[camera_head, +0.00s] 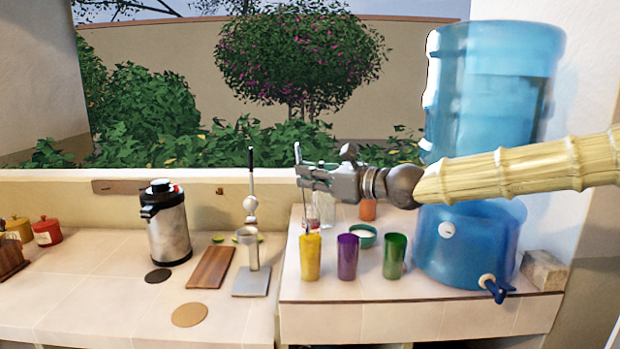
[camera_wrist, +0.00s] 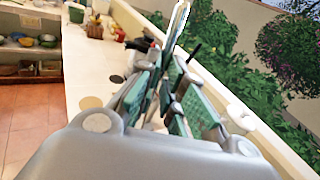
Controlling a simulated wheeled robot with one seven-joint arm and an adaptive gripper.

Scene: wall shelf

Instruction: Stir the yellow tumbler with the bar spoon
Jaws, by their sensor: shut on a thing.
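My gripper (camera_head: 308,174) is shut on the bar spoon (camera_head: 297,152), a thin silvery rod held close to upright. Its top end rises above the fingers, and its thin lower part hangs down toward the yellow tumbler (camera_head: 310,260). The tumbler stands upright on the raised tiled counter, below my gripper. The spoon's lower end meets the tumbler's rim in the picture; I cannot tell how deep it reaches. In the wrist view my gripper's green-padded fingers (camera_wrist: 172,95) close around the spoon (camera_wrist: 179,28).
A purple tumbler (camera_head: 347,258) and a green tumbler (camera_head: 394,257) stand to the right, with a teal bowl (camera_head: 367,243) behind them. A blue water dispenser (camera_head: 465,245) stands further right. A metal cup (camera_head: 247,250), wooden board (camera_head: 212,267) and steel flask (camera_head: 168,228) are left.

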